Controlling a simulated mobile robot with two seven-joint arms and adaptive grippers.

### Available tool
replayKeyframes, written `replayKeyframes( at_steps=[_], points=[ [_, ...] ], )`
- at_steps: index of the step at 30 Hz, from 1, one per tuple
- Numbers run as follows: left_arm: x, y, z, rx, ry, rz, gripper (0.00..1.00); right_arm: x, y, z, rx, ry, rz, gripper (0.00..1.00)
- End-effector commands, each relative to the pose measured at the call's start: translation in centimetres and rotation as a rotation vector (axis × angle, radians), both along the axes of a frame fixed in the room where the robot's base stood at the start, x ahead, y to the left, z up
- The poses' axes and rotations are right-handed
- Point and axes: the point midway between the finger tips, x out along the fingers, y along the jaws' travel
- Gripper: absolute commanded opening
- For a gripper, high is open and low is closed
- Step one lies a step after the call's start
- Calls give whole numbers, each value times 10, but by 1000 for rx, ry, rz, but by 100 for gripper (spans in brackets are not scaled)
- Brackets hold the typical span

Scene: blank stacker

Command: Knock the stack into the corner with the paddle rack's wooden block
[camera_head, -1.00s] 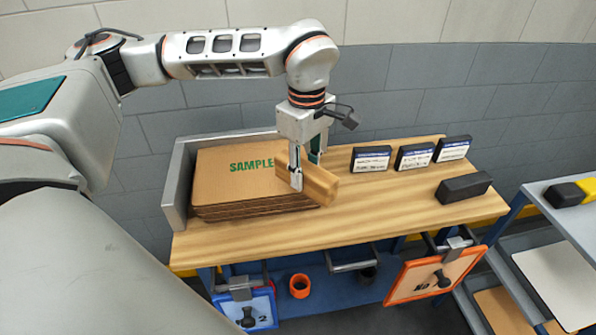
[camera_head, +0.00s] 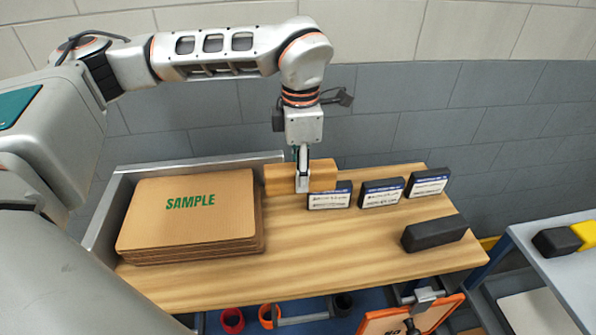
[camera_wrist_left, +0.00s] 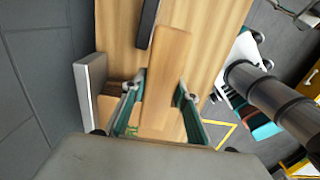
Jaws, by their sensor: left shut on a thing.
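The stack (camera_head: 190,212) of brown cardboard sheets, with SAMPLE in green on top, lies at the table's left end inside a metal corner fence (camera_head: 108,205). Its sheets look slightly uneven at the right and front edges. My left gripper (camera_head: 302,183) is shut on a wooden block (camera_head: 275,178) and holds it behind and right of the stack, near the end of the back rail. The wrist view shows the block (camera_wrist_left: 168,75) between the two fingers (camera_wrist_left: 158,100). Whether the block touches the table cannot be told. My right gripper is not in view.
Three black labelled cases (camera_head: 381,193) stand in a row just right of the block. A black block (camera_head: 435,232) lies at the table's right end. An orange-framed panel (camera_head: 415,316) hangs at the front.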

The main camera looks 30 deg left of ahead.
Motion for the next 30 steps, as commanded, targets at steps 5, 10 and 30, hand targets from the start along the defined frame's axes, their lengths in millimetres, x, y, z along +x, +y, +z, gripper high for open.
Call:
replayKeyframes(
  at_steps=[5, 10, 30],
  points=[
    [0, 0, -10, 0, 1, 3, 0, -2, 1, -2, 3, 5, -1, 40],
    [-1, 0, -27, 0, 2, 3, 0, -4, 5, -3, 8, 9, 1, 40],
    [0, 0, -99, 0, 0, 1, 0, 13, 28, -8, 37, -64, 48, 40]
  ],
)
